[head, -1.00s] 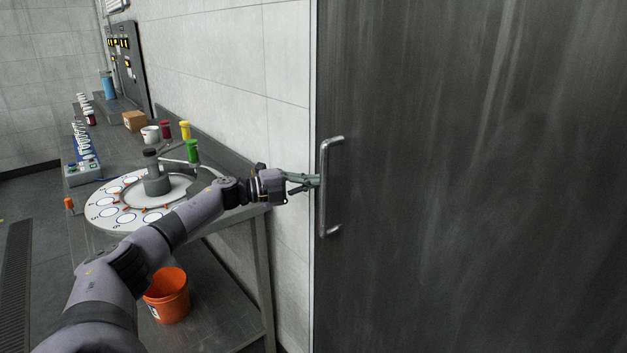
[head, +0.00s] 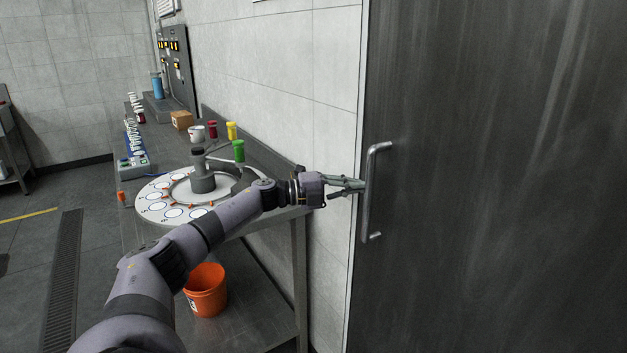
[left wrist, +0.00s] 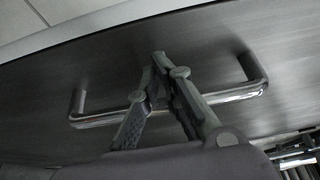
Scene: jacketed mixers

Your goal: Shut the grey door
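The grey door (head: 490,200) fills the right of the head view, with a metal bar handle (head: 376,195) near its left edge. My left gripper (head: 358,184) reaches the handle from the left. In the left wrist view the door's dark face (left wrist: 60,75) lies behind the handle (left wrist: 235,94), and my left gripper's fingertips (left wrist: 160,65) come close together across the bar. The fingers look shut on the bar, though they hide part of it. My right gripper is not in view.
A bench with a numbered round carousel (head: 158,216) stands left of the door, below my left arm. An orange bucket (head: 206,290) sits on its lower shelf. Cups and a cardboard box (head: 182,120) stand farther back. Floor at the far left is open.

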